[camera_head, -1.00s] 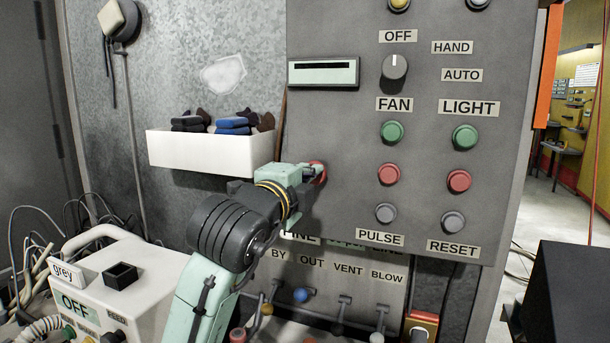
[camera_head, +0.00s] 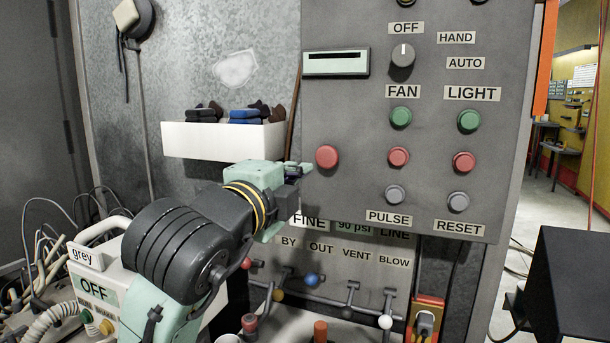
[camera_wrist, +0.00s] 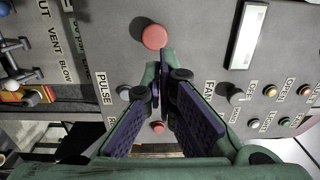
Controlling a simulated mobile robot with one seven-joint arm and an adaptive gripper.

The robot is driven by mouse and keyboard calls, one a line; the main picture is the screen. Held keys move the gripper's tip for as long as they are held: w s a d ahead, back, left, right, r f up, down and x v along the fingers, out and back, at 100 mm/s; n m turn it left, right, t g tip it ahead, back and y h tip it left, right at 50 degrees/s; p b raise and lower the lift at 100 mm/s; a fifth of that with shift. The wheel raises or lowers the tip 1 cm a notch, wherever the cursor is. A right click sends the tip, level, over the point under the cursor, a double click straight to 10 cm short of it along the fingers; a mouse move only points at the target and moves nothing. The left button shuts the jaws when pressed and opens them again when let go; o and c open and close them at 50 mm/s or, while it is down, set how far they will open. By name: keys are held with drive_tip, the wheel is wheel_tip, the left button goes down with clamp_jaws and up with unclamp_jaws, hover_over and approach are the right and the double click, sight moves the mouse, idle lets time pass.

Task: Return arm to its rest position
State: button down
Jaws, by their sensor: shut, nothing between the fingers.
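My gripper (camera_head: 300,169) is in front of the grey control panel (camera_head: 440,215), just left of and slightly below a large red button (camera_head: 326,157). In the wrist view my gripper (camera_wrist: 164,75) has its fingertips together with nothing between them. The red button (camera_wrist: 154,37) shows there just beyond the fingertips, and the fingers appear apart from it. My arm bends up from the lower left of the head view.
A white bin (camera_head: 222,140) with dark and blue items hangs left of the panel. Below are levers with coloured knobs (camera_head: 312,280). A white box labelled OFF (camera_head: 93,290) and loose cables stand at the lower left. A black box (camera_head: 575,285) stands at the right.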

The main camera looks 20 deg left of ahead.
drive_tip(key=shift+s, duration=0.6)
